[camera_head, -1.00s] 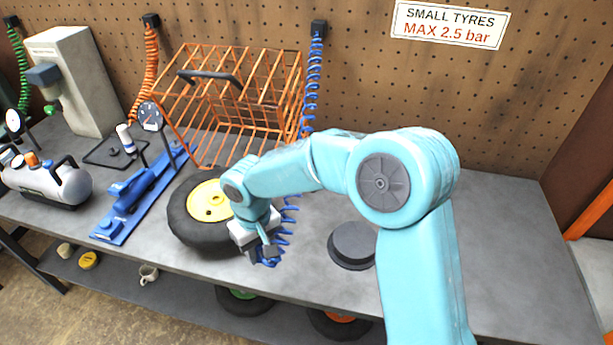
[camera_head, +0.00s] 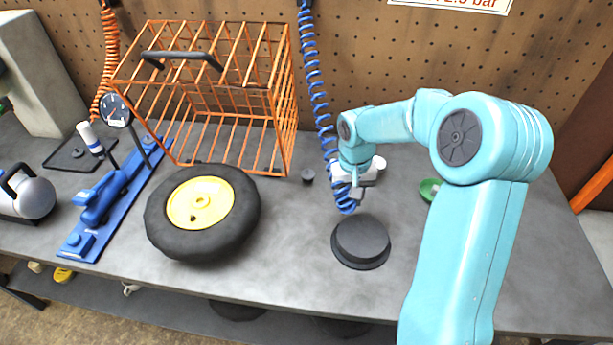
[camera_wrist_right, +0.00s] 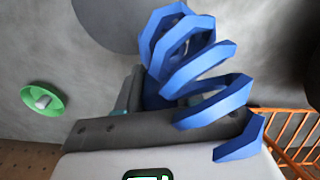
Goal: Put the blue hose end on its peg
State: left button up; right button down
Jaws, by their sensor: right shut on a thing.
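The blue coiled hose (camera_head: 321,98) hangs down in front of the pegboard to my right gripper (camera_head: 347,196). The gripper is above the bench, behind a dark round block. In the right wrist view the blue coils (camera_wrist_right: 195,75) bunch up close to the jaws and hide much of them. My right gripper is shut on the hose end, which is mostly hidden by the coils and jaws. I cannot tell for certain which thing is the peg. My left gripper is not in view.
The black tyre (camera_head: 155,228) with yellow hub lies left of the gripper. The orange wire cage (camera_head: 283,105) stands behind it. The dark round block (camera_head: 361,241) is on the bench in front. A green dish (camera_head: 430,189), also in the wrist view (camera_wrist_right: 42,99), lies right, partly behind my arm.

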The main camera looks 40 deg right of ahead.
jog(key=shift+s+d, duration=0.2)
jog(key=shift+d, duration=0.2)
jog(key=p, duration=0.6)
send_over(308, 170)
jog(key=shift+s, duration=0.2)
jog(key=shift+w, duration=0.25)
notch_tip(308, 170, down, 4)
jog(key=shift+r+p, duration=0.2)
jog(key=shift+p, duration=0.5)
jog(key=shift+d, duration=0.1)
jog(key=shift+s, duration=0.1)
